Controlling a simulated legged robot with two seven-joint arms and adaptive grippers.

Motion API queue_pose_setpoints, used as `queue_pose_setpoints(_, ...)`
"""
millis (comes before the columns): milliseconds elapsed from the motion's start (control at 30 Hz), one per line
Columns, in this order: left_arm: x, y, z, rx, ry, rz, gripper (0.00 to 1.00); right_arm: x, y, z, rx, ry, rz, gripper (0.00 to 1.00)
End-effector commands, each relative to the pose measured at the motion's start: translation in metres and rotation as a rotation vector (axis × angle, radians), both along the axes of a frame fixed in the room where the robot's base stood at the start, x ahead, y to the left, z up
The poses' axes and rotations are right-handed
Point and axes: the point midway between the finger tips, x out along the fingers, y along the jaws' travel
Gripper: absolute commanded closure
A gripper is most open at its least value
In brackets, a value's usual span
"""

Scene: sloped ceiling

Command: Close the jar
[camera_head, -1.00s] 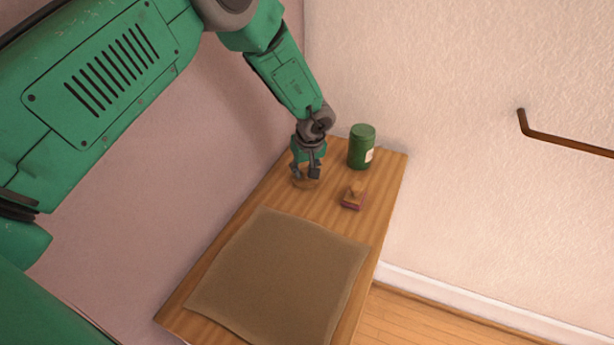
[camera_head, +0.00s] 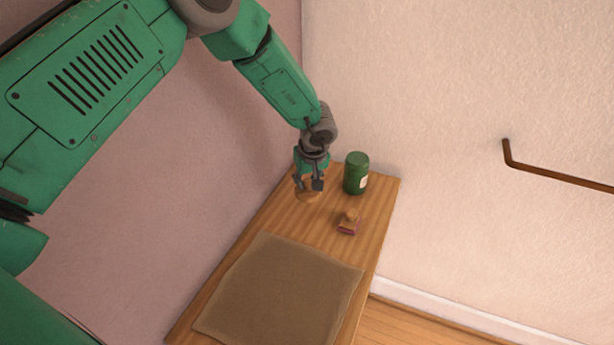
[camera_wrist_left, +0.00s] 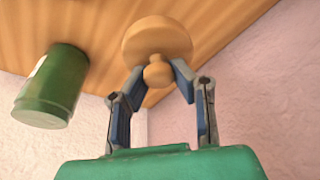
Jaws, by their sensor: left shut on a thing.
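The green jar (camera_head: 356,174) with a pale label stands upright near the back corner of the wooden table. It also shows at the left of the left wrist view (camera_wrist_left: 52,85). Whether its top is open I cannot tell. A round wooden lid (camera_wrist_left: 157,38) with a ball knob is in front of my left gripper (camera_wrist_left: 158,78), whose fingers are shut on the knob. In the head view my left gripper (camera_head: 311,184) holds the lid (camera_head: 308,194) left of the jar, apart from it. Its height above the table is hard to tell. My right gripper is not in view.
A small wooden stamp (camera_head: 348,222) with a reddish base sits on the table in front of the jar. A brown cloth mat (camera_head: 280,290) covers the table's near part. Walls stand close behind and left; a brown rail (camera_head: 555,175) is on the right wall.

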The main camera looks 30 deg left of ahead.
Motion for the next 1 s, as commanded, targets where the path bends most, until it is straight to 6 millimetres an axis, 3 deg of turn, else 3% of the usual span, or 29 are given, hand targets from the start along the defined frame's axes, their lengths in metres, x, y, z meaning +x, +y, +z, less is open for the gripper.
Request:
queue_pose_setpoints(400,-0.065,-0.086,-0.002,0.0,0.006,-0.01,1.0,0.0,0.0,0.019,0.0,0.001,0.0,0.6)
queue_pose_setpoints(600,-0.088,-0.118,-0.003,0.0,0.005,-0.006,1.0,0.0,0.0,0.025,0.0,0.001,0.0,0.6)
queue_pose_setpoints(800,-0.103,-0.138,-0.003,-0.001,0.005,-0.004,1.0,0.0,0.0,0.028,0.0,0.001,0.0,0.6)
queue_pose_setpoints(1000,-0.108,-0.145,-0.003,-0.001,0.003,-0.003,1.0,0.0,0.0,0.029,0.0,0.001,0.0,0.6)
